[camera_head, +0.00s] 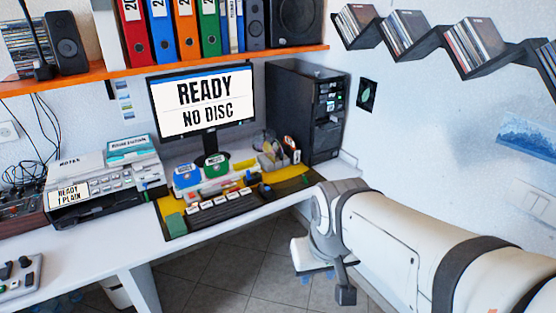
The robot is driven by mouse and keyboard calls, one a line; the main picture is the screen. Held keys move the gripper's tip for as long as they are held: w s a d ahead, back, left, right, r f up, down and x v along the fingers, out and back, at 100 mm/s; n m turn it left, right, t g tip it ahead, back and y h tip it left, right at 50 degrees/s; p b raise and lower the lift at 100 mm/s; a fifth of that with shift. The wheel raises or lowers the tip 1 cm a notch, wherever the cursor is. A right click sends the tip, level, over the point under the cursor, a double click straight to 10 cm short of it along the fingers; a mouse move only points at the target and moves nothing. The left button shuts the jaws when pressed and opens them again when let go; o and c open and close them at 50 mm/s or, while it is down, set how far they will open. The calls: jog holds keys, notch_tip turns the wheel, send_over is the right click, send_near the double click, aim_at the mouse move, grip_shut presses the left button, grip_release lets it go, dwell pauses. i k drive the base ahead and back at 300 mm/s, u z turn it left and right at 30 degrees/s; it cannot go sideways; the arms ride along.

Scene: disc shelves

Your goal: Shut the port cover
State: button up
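The black computer tower (287,115) stands at the right rear of the white desk, its front turned to the right. Drive slots and a small green light show high on that front. I cannot make out a port cover on it for certain, nor whether one stands open or shut. My arm reaches in from the lower right, and my gripper (328,285) hangs low in front of the desk, apart from the tower. Its fingers are small and partly hidden by the wrist, so their opening cannot be told.
A monitor (202,99) reads "READY NO DISC". A keyboard (224,208) and a tray of stationery (277,153) lie before it. A printer (105,190) stands left. An orange shelf (100,73) with binders hangs above; zigzag disc shelves (418,46) run along the right wall. Tiled floor is open below.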

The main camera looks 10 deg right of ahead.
aim_at(340, 117)
jog(key=z, duration=0.35)
jog(key=i, duration=1.6)
jog(key=k, duration=0.75)
jog(key=i, duration=0.4)
